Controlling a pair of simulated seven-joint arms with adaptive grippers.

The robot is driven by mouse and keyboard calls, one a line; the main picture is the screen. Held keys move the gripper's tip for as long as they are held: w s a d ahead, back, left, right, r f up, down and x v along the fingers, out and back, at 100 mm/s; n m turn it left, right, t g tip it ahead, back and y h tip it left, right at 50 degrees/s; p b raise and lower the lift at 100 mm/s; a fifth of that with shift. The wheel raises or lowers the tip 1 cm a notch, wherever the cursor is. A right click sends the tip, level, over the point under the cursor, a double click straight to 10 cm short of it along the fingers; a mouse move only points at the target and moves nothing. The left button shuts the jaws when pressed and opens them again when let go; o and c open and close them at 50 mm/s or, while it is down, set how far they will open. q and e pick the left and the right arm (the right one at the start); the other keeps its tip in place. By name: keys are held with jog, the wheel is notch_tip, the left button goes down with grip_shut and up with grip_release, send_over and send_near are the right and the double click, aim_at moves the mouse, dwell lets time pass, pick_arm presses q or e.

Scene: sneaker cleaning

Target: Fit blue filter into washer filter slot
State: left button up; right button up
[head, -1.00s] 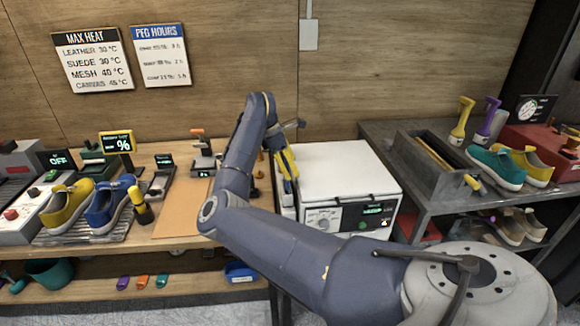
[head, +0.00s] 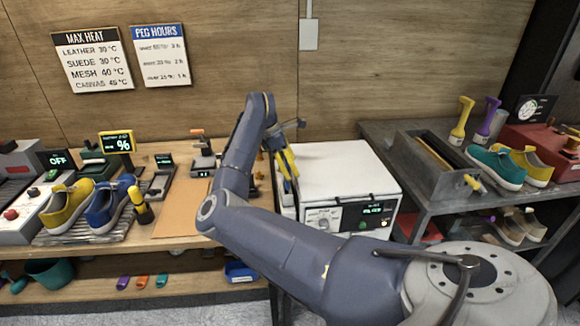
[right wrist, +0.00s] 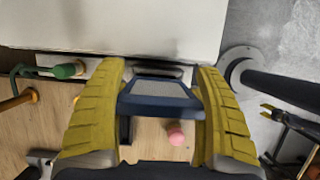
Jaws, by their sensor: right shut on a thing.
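The blue filter (right wrist: 158,94), with a grey mesh face, is held between the two yellow fingers of my right gripper (right wrist: 162,82) in the right wrist view. The white washer (head: 345,172) stands at centre right in the head view; its top and side edge (right wrist: 120,28) also show in the right wrist view. A dark, metal-edged opening lies along that edge, just beyond the filter and partly hidden by it and the fingers. I cannot tell whether the filter touches it. In the head view the gripper is at the washer's left side, its filter hidden. My left gripper is not in view.
A green-capped piece (right wrist: 68,70) and a pink-ended peg (right wrist: 175,133) lie close by the gripper. Yellow and blue sneakers (head: 108,203) sit on a rack at left. A grey bin (head: 435,160) stands right of the washer. The tan mat (head: 185,207) is clear.

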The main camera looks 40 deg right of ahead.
jog(key=shift+f, duration=3.05)
jog(key=o, duration=1.2)
jog(key=shift+v, duration=6)
